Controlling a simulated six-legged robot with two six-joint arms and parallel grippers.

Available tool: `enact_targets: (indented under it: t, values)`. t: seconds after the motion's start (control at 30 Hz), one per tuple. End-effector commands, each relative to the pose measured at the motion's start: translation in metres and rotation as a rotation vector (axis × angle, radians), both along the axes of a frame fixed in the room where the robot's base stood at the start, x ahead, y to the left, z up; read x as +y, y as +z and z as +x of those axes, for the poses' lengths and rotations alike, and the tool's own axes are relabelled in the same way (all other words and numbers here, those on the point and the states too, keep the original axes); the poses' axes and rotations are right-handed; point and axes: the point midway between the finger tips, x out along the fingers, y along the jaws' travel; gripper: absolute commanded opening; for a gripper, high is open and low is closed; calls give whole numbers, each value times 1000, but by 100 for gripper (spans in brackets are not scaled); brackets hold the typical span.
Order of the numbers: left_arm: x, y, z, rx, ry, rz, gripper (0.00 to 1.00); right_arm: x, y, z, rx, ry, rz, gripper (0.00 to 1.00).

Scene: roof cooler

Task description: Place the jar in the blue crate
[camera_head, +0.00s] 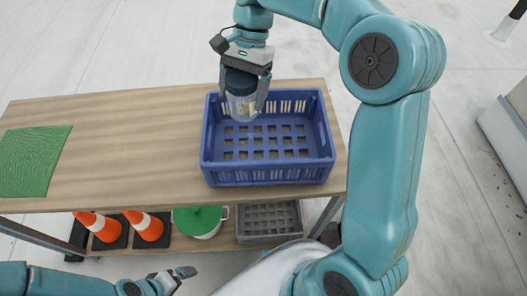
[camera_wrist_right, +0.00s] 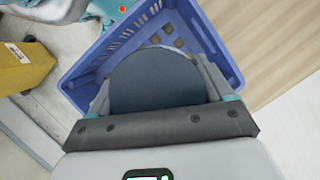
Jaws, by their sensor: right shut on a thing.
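The jar (camera_head: 241,105) is clear with a dark lid and hangs upright in my right gripper (camera_head: 246,100). The gripper is shut on it. In the head view the jar appears over the left back part of the blue crate (camera_head: 268,177); its exact height is hard to tell. In the right wrist view the jar's dark round lid (camera_wrist_right: 155,80) fills the space between the fingers, with the blue crate (camera_wrist_right: 213,40) below it. The crate looks empty. My left gripper (camera_head: 180,276) is low at the bottom left of the head view, away from the table; its jaw opening is unclear.
The crate stands at the right end of a wooden table (camera_head: 130,130). A green mat (camera_head: 32,160) lies at the left end, with bare wood between. Below are orange cones (camera_head: 147,227), a green-lidded pot (camera_head: 198,220) and a grey crate (camera_head: 268,219).

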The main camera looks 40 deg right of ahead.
Motion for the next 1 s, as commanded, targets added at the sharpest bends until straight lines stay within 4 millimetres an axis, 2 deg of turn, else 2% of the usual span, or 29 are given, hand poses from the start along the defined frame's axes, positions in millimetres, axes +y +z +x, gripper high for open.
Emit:
enact_targets:
  t: [0.03, 0.3, 0.43, 0.6, 0.67, 1.0]
  values:
    - [0, -15, 0, 0, 0, 0, 99, -7, -2, -3, -8, -120, 0, 43]
    - [0, -47, 0, 0, 0, 0, 99, -30, 19, -18, -7, -744, 4, 43]
    - [0, -55, 0, 0, 0, 0, 99, -37, 28, -22, -5, -941, 2, 43]
    - [0, -61, 0, 0, 0, 0, 99, -42, 29, -24, -1, -1065, 1, 43]
    - [0, -65, 0, 0, 0, 0, 99, -42, 19, -24, 2, -1076, 0, 43]
    - [0, -89, 0, 0, 0, 0, 99, -43, -79, -23, 5, -1077, -2, 43]
